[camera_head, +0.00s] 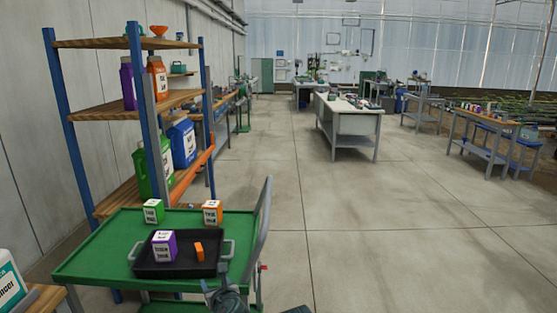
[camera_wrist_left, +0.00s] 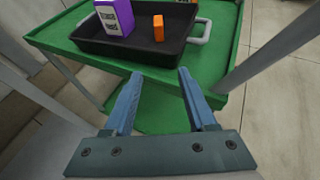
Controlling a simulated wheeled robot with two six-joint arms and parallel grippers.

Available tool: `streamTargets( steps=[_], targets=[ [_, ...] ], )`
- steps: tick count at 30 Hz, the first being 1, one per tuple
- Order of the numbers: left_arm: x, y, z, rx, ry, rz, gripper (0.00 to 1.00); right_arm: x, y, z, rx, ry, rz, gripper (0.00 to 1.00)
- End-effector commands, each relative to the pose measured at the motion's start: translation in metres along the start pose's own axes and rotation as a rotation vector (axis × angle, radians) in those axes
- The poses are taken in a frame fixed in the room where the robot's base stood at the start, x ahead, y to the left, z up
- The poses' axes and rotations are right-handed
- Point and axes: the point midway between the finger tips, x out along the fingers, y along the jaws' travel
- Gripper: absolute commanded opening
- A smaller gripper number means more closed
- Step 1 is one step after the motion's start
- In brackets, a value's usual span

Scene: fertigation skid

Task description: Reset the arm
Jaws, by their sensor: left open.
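My left gripper (camera_wrist_left: 158,100) is open and empty in the left wrist view, its two blue fingers spread apart in front of the green cart (camera_wrist_left: 228,60). In the head view part of my left arm shows at the bottom, at the near edge of the green cart (camera_head: 90,262). The black tray (camera_head: 150,268) on the cart holds a purple box (camera_head: 164,246) and a small orange block (camera_head: 199,251). They also show ahead of the fingers in the left wrist view. My right gripper is not clearly seen.
A green-labelled box (camera_head: 153,211) and an orange-labelled box (camera_head: 212,212) stand behind the tray. A blue-post shelf (camera_head: 140,110) with bottles and jugs rises behind the cart. A white bottle (camera_head: 10,283) is at the left edge. The floor (camera_head: 400,240) to the right is clear.

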Motion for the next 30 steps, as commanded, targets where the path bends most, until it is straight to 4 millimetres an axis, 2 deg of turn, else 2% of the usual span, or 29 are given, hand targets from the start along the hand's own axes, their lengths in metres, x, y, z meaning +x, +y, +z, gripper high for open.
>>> streamTargets(
  steps=[8, 17, 25, 30],
  targets=[
    [-0.002, 0.002, -0.009, -0.108, 0.039, 0.018, 0.57, 0.0, 0.0, 0.0, 0.0, 0.0, 0.0, 0.5],
    [-0.007, 0.004, -0.033, -0.37, 0.132, 0.074, 0.57, 0.0, 0.0, 0.0, 0.0, 0.0, 0.0, 0.5],
    [-0.023, 0.005, -0.075, -0.783, 0.275, 0.212, 0.57, 0.0, 0.0, 0.0, 0.0, 0.0, 0.0, 0.5],
    [-0.051, 0.001, -0.121, -1.193, 0.405, 0.43, 0.57, 0.0, 0.0, 0.0, 0.0, 0.0, 0.0, 0.5]
  ],
)
